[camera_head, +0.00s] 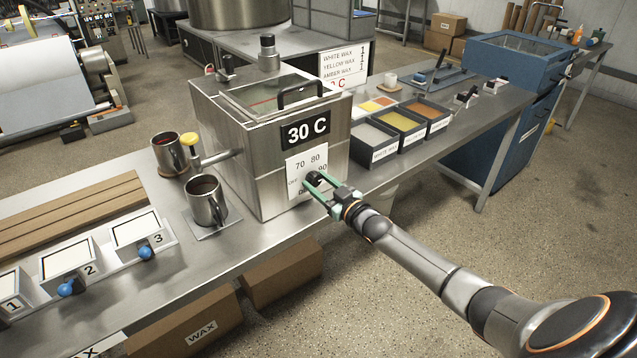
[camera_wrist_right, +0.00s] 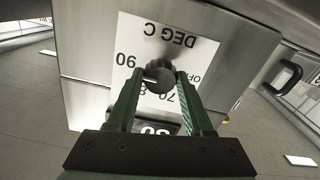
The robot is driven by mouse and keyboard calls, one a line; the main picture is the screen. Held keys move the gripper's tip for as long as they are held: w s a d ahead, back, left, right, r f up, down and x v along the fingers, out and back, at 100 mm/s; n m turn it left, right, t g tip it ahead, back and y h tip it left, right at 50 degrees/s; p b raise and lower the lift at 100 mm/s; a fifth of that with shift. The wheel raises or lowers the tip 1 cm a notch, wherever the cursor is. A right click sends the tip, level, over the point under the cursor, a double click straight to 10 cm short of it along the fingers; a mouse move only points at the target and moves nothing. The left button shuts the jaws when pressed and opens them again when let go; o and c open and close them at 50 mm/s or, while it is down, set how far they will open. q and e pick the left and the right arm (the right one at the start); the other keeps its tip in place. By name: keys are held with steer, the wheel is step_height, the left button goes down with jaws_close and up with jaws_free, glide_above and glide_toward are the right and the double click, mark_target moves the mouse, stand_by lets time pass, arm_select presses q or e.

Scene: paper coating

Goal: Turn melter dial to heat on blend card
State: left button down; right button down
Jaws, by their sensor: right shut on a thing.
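The steel melter (camera_head: 230,150) stands on the table with a display reading 30 C. Its black dial (camera_head: 311,178) sits on a white plate marked OFF, 70, 80 and 90. My right gripper (camera_head: 318,186) is shut on the dial, one finger on each side. In the right wrist view the dial (camera_wrist_right: 160,75) sits between the green fingers (camera_wrist_right: 157,82); I cannot tell surely which mark it points to. The blend card (camera_head: 343,66) lists white, yellow and amber wax; its red temperature line is partly hidden by the lid handle. My left gripper is out of view.
Wax bins (camera_head: 410,125) stand right of the melter. A metal mug (camera_head: 206,201) stands in front of the yellow-knobbed tap (camera_head: 190,140), and another mug (camera_head: 169,153) is behind. Numbered blocks (camera_head: 67,258) line the left front. The floor to the right is clear.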

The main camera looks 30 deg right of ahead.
steer(key=shift+c, duration=1.5)
jaws_free()
steer(key=s+d, duration=0.1)
steer(key=s, duration=1.1)
steer(key=shift+s+p, duration=0.25)
steer(key=shift+p, duration=0.05)
steer(key=s+a+f+m+g+y, duration=0.1)
steer(key=s+a+f+g, duration=0.8)
steer(key=s+a+f, duration=1)
steer(key=s+a, duration=0.3)
steer(key=a, duration=0.1)
